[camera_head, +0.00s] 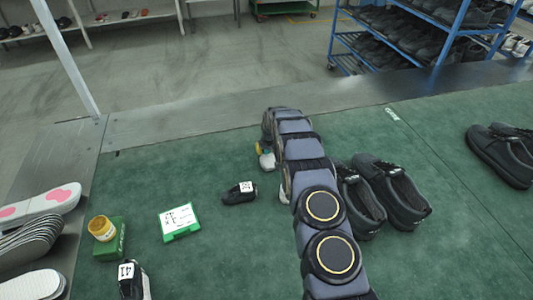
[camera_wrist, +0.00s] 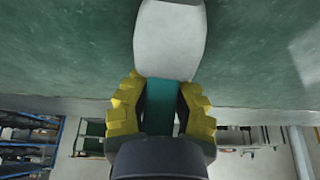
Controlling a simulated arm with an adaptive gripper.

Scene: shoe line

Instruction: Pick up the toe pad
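My gripper (camera_wrist: 162,85) has yellow fingers standing apart, with a teal strip visible between them. A pale grey-white rounded pad (camera_wrist: 170,38), which looks like the toe pad, is right at the fingertips in the wrist view. Its near edge meets the tips; I cannot tell whether they clamp it. In the head view my arm reaches away over the green mat and hides most of the gripper. A yellow finger (camera_head: 261,147) and a white piece (camera_head: 267,160) show at its left side.
Left on the mat (camera_head: 420,260) are a green-and-white box (camera_head: 179,221), a yellow jar (camera_head: 102,229) on a green box, and black pieces labelled 42 (camera_head: 239,193) and 41 (camera_head: 131,279). Black shoes (camera_head: 385,192) stand close right of my arm. Soles (camera_head: 35,240) are stacked far left.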

